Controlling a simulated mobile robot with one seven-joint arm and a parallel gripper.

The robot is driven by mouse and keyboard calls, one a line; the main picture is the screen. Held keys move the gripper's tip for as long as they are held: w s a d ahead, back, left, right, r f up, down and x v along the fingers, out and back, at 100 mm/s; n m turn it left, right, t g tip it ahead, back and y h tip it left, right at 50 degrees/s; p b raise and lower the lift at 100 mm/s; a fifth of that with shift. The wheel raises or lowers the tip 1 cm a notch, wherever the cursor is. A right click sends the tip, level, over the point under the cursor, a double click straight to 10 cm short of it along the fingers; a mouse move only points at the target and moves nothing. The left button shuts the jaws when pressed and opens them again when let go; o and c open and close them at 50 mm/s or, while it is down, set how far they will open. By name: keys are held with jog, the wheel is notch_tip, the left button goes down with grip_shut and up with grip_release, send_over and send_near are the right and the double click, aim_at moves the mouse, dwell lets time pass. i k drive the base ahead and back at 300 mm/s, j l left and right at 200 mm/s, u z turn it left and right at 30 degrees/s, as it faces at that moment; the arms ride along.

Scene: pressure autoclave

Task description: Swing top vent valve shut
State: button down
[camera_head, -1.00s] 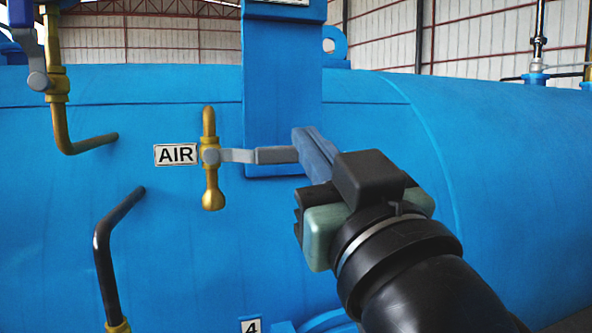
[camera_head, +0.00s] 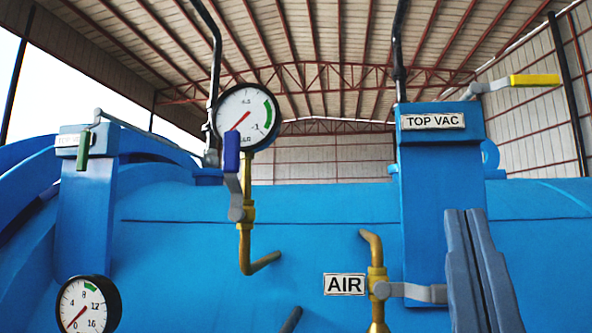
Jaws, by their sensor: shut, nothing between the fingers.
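At the left, a blue block (camera_head: 83,200) carries a white label that seems to begin "TOP"; the rest is covered. A valve handle with a green grip (camera_head: 83,151) hangs down in front of this label. A grey rod or lever (camera_head: 150,135) runs from near the grip's top down to the right, and I cannot tell if it belongs to the same valve. My gripper (camera_head: 465,213) is at the lower right, fingers together and pointing up, with nothing held. It is far to the right of the green grip. Its wrist is out of view.
The AIR valve (camera_head: 378,282) has a grey lever pointing right, its end beside my fingers. The TOP VAC block (camera_head: 430,200) has a yellow-gripped lever (camera_head: 535,80). A blue-gripped valve (camera_head: 232,160) and pressure gauge (camera_head: 247,117) stand mid-left. Another gauge (camera_head: 88,305) is lower left.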

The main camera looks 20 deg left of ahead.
aim_at(83, 160)
jog(key=u, duration=1.6)
